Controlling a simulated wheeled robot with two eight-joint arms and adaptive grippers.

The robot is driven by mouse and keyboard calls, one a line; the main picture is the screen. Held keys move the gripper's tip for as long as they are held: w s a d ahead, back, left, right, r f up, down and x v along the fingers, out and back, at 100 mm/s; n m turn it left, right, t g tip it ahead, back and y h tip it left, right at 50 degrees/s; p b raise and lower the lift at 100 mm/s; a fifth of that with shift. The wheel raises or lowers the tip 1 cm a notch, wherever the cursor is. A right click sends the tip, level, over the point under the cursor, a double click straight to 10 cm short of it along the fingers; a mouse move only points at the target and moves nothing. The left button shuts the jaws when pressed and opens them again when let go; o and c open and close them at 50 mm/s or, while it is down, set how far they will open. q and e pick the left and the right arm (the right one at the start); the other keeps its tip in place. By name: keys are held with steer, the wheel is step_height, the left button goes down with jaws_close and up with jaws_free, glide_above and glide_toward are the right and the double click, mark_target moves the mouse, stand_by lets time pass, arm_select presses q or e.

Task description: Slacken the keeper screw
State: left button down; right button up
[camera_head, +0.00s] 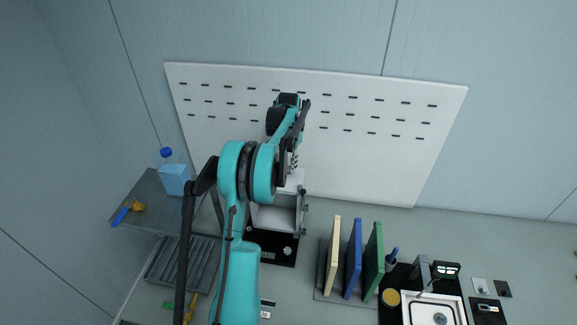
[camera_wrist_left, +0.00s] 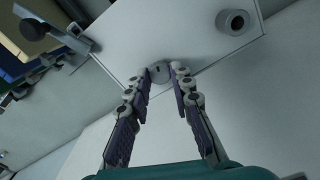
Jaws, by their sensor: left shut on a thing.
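The keeper screw (camera_wrist_left: 159,72) is a small round grey head with a dark slot, on the face of a white panel (camera_wrist_left: 190,45) in the left wrist view. My left gripper (camera_wrist_left: 162,74) has its two fingertips on either side of the screw head and is shut on it. In the head view my left gripper (camera_head: 293,163) is over the top of a white box fixture (camera_head: 287,217), and my arm hides the screw and part of the box. My right gripper is not in view.
A round grey knob (camera_wrist_left: 233,22) stands on the panel. A white slotted pegboard (camera_head: 365,130) rises behind. Upright boards (camera_head: 353,258) stand right of the box. A blue-capped bottle (camera_head: 174,178) stands on a shelf at left. The bench between box and boards is clear.

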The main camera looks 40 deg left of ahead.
arm_select(q)
steer(key=n+b, duration=0.1)
steer(key=n, duration=0.5)
steer(key=shift+a, duration=0.1)
steer(key=n, duration=0.6)
steer(key=shift+n, duration=0.4)
steer(key=n+b, duration=0.1)
steer(key=n, duration=0.5)
steer(key=shift+r, duration=0.1)
steer(key=n, duration=0.7)
steer(key=shift+s, duration=0.1)
steer(key=shift+n, duration=0.3)
steer(key=c, duration=1.3)
jaws_free()
